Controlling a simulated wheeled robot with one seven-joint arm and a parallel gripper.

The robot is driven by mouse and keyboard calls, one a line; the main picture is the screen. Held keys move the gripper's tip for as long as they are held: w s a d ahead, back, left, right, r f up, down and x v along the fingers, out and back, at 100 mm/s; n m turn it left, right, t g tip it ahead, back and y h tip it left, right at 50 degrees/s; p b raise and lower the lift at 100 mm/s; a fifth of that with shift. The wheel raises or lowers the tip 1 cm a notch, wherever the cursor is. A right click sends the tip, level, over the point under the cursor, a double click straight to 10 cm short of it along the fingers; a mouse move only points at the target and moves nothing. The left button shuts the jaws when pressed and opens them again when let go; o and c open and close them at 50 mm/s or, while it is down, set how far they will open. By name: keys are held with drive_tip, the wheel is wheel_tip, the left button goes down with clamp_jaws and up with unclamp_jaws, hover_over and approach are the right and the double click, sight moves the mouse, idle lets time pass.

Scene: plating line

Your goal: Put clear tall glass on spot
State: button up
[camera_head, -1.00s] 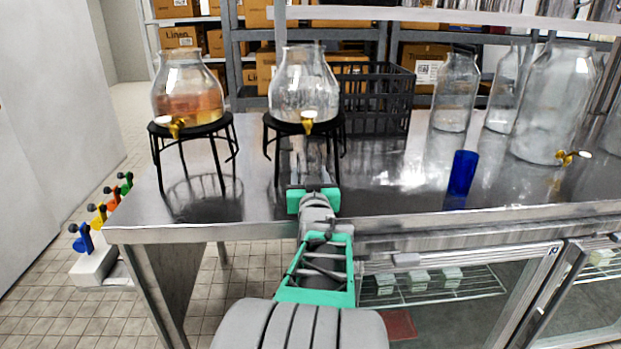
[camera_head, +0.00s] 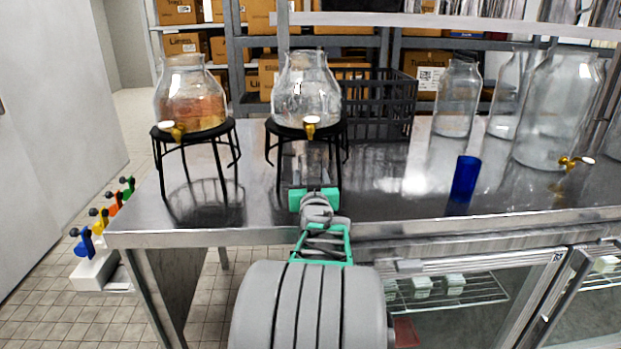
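My gripper (camera_head: 313,176) reaches over the steel counter, under and in front of the right-hand dispenser stand. A faint clear shape (camera_head: 308,158), possibly the clear tall glass, shows just beyond the green gripper body, between the stand's legs. It blends with the reflections, so I cannot tell whether the fingers are open or shut on it. The right-hand dispenser (camera_head: 306,90), clear and apparently empty, sits on its black stand (camera_head: 283,160) with its gold tap above that shape. No marked spot is distinguishable on the counter (camera_head: 390,180).
A dispenser with amber liquid (camera_head: 190,105) stands on a black stand at left. A blue glass (camera_head: 464,180) stands right of my gripper. Large clear jars (camera_head: 457,100) and a tapped jar (camera_head: 553,110) stand at right. A black crate (camera_head: 385,105) is behind. The counter between gripper and blue glass is clear.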

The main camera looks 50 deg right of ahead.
drive_tip(key=o, duration=0.6)
drive_tip(key=shift+c, duration=0.2)
drive_tip(key=shift+a, duration=0.1)
